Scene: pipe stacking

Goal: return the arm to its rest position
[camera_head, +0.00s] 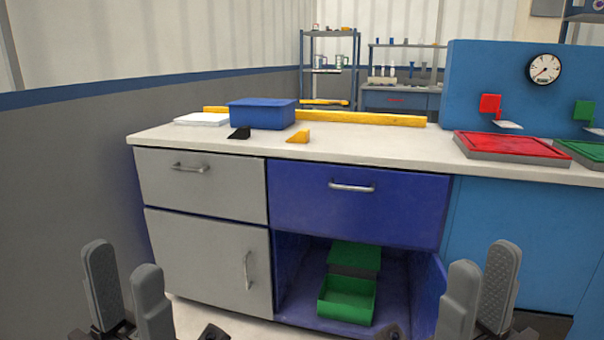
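My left gripper (126,290) is at the lower left of the head view, with its two grey fingers apart and nothing between them. My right gripper (480,287) is at the lower right, its fingers also apart with a narrow gap and nothing visible between them. Both are in front of the counter and touch nothing that I can see. The arms behind the grippers are mostly out of view.
The white counter (375,146) bears a blue box (262,114), a black piece (240,133), a yellow piece (298,137) and a red tray (510,146). Below a shut blue drawer (357,205), an open compartment holds a green box (346,300). A grey wall (60,190) stands left.

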